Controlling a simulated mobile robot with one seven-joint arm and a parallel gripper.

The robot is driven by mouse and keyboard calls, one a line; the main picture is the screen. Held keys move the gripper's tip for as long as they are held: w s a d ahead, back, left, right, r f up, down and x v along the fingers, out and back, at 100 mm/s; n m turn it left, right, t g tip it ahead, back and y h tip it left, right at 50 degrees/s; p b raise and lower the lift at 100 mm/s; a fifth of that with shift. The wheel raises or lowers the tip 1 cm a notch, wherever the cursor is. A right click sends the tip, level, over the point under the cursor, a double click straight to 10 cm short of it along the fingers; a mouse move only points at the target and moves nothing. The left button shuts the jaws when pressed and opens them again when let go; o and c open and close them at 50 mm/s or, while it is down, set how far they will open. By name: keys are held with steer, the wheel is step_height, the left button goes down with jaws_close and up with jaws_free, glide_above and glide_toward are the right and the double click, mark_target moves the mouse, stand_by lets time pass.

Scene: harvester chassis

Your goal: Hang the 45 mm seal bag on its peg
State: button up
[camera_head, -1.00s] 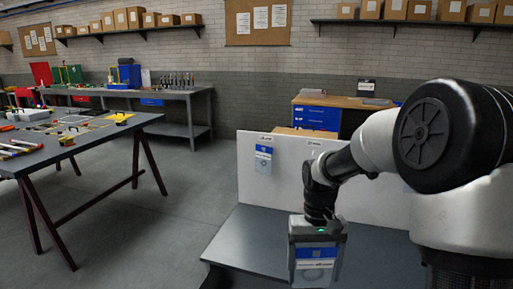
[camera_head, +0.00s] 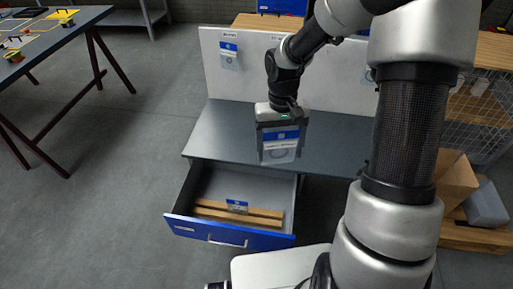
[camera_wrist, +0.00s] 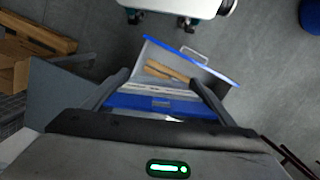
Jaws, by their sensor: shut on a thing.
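My gripper (camera_head: 281,128) is shut on a clear seal bag (camera_head: 279,153) with a blue and white header. The bag hangs upright below the jaws, above the grey bench top and in front of the white peg panel (camera_head: 335,85). In the wrist view the bag's blue header (camera_wrist: 160,103) sits between my two fingers (camera_wrist: 158,95). The size print on the bag is too small to read. One similar bag (camera_head: 229,56) hangs at the panel's left under a small label. My arm hides part of the panel, and the pegs are hard to make out.
An open blue-fronted drawer (camera_head: 230,236) juts out below the bench (camera_head: 335,140), with wooden strips and a blue-headed packet (camera_head: 237,206) inside. Cardboard boxes (camera_head: 455,183) and a wire crate stand at the right. A work table (camera_head: 50,45) stands at the left.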

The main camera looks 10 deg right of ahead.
steer(key=w+f+m+b, duration=0.1)
steer(key=w+f+b, duration=0.35)
steer(key=f, duration=0.75)
steer(key=w+f+m+b, duration=0.1)
steer(key=f+b, duration=0.7)
steer(key=f, duration=0.4)
steer(key=m+b, duration=0.2)
steer(key=b, duration=0.7)
glide_above(268, 220)
step_height(268, 220, down, 21)
steer(key=shift+w, duration=0.25)
step_height(268, 220, down, 6)
steer(key=shift+r+b, duration=0.2)
steer(key=shift+b, duration=0.55)
step_height(268, 220, down, 4)
steer(key=shift+f+b, duration=0.15)
steer(key=shift+b, duration=0.45)
steer(key=shift+c, duration=1.6)
steer(key=o, duration=1.4)
steer(key=shift+r, duration=0.2)
steer(key=shift+c, duration=0.2)
